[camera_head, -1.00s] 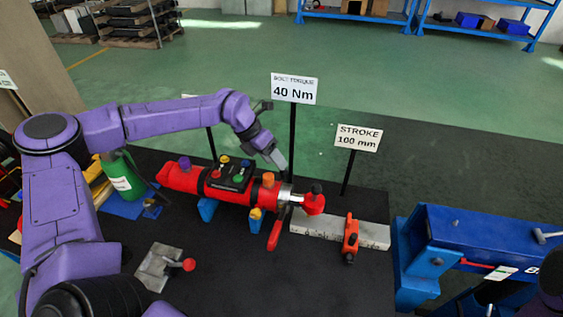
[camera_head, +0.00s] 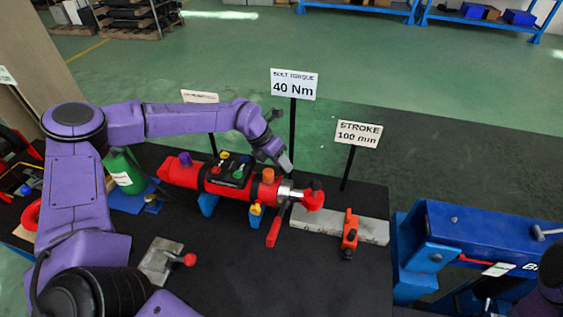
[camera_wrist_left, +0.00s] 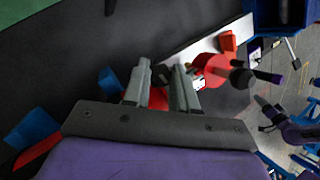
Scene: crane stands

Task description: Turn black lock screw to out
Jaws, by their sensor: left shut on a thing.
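A red cylinder tool (camera_head: 180,174) lies across the dark table, with a silver collar (camera_head: 288,190) and a red end piece (camera_head: 313,197) at its right. My left gripper (camera_head: 287,164) reaches down to the silver collar from behind. In the left wrist view its two fingers (camera_wrist_left: 163,90) are close around a small dark piece (camera_wrist_left: 165,73), which I take for the black lock screw. The fingers hide most of it, so its turn position cannot be read. My right arm shows in the left wrist view, with its gripper (camera_wrist_left: 268,108) too small to read.
A "40 Nm" sign (camera_head: 294,84) stands right behind my left gripper, and a "STROKE 100 mm" sign (camera_head: 358,134) to its right. A blue crane part (camera_head: 470,235) is at far right.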

